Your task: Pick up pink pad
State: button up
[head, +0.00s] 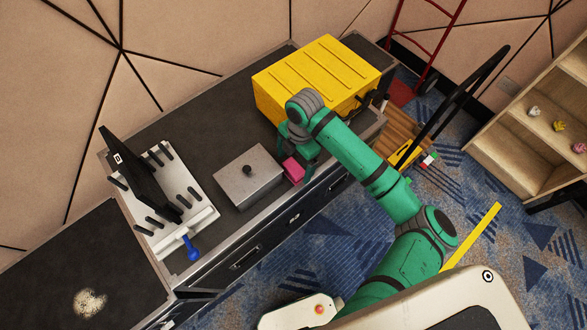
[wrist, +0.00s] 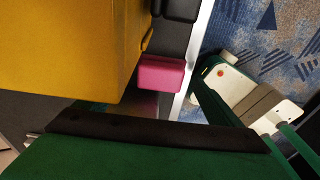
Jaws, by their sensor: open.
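The pink pad (head: 293,169) is a small block on the dark counter top, near its front edge, between the grey metal box and the yellow case. It also shows in the wrist view (wrist: 161,73), close to the counter's light front edge. My gripper (head: 298,157) is open, pointing down over the pad, with a green finger beside it on the right in the head view. A green and black part of my gripper fills the bottom of the wrist view. I cannot tell whether the fingers touch the pad; no grasp on it shows.
A grey metal box (head: 248,178) with a dark knob stands left of the pad. A large yellow case (head: 315,78) stands behind it, close to my gripper. A white rack (head: 165,212) with black pegs is farther left. Patterned carpet lies below the counter.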

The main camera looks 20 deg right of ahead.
aim_at(294, 167)
jog(key=shift+s+a+f, duration=0.1)
jog(key=shift+a+f, duration=0.1)
jog(key=shift+f, duration=1.1)
jog(key=c, duration=1.1)
jog(key=shift+c, duration=0.3)
jog(key=shift+r, duration=0.1)
notch_tip(294, 167, up, 18)
jog(key=shift+o, duration=1.4)
jog(key=shift+c, duration=0.8)
jog(key=shift+d, duration=0.1)
